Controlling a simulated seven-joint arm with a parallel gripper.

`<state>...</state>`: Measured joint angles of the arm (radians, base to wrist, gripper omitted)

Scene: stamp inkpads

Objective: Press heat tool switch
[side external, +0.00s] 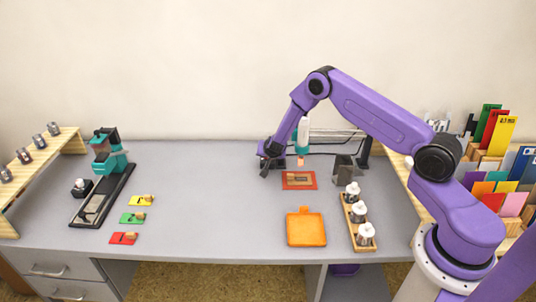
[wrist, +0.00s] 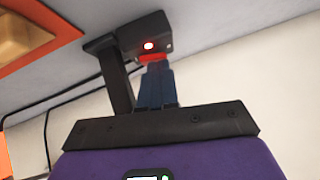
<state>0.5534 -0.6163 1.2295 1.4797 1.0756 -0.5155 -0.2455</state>
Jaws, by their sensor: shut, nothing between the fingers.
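In the wrist view, a dark box (wrist: 140,38) has a lit red light on its face. A red switch (wrist: 152,58) sits at its near edge. My gripper (wrist: 156,70) is shut and empty, its dark blue fingertips right at the red switch. They look in contact, but how far the switch is pushed in cannot be told. In the side view my gripper (side external: 268,166) is low over the back middle of the desk and hides the switch. The heat tool (side external: 302,134), white and teal, points down above a red-framed mat (side external: 284,187) with a tan piece on it.
An orange inkpad (side external: 306,232) and a wooden tray (side external: 362,248) with several white-topped bottles stand at front right. A teal stamping press (side external: 109,156) and coloured pads (side external: 132,218) are at left. Card racks (side external: 490,165) stand at far right. The desk's middle is clear.

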